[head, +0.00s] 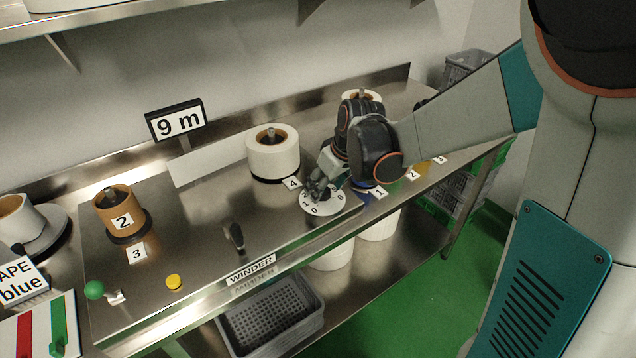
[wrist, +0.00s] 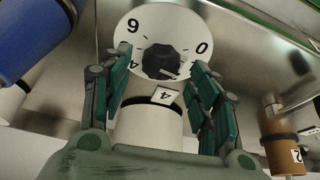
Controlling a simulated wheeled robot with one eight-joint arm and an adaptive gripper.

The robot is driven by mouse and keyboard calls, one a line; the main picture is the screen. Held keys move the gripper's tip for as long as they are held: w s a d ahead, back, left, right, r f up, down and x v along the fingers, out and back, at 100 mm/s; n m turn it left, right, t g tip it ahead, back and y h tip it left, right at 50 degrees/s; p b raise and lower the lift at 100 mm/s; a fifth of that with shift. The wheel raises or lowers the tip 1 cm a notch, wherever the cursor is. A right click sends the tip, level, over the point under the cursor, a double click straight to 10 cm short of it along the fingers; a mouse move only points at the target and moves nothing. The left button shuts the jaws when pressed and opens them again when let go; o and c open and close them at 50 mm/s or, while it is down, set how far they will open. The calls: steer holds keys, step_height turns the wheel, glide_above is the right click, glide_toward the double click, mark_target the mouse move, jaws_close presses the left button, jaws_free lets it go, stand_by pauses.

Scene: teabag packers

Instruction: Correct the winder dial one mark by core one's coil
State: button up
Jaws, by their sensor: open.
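The winder dial (head: 318,208) is a white disc with numbers near the bench's front edge. In the wrist view the dial (wrist: 140,28) shows 6, 0 and 4 around a black knob (wrist: 160,60). A light line on the knob points to the lower right there. My gripper (head: 320,187) is over the dial, partly hiding it. In the wrist view my gripper (wrist: 153,75) is open, one finger on each side of the knob; contact cannot be told. A wide white coil (head: 273,158) stands behind the dial, near a tag 4 (head: 292,183). No core marked 1 is readable.
A brown core (head: 113,221) marked 2 stands at left by a tag 3 (head: 137,253). A sign (head: 178,120) reads 9 m. A black lever (head: 237,236), yellow button (head: 174,282) and green ball knob (head: 94,289) are on the bench. Another coil (head: 375,97) stands behind my arm.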

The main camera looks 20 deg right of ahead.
steer(key=shift+x, duration=0.8)
steer(key=shift+c, duration=0.2)
steer(key=c, duration=1)
steer(key=m+h, duration=0.1)
steer(key=m, duration=0.2)
steer(key=shift+s+a+m, duration=0.1)
steer(key=shift+a+m, duration=0.05)
steer(key=shift+m, duration=0.25)
steer(key=shift+a+m+h, duration=0.1)
steer(key=shift+m+h, duration=0.9)
steer(key=shift+m, duration=1)
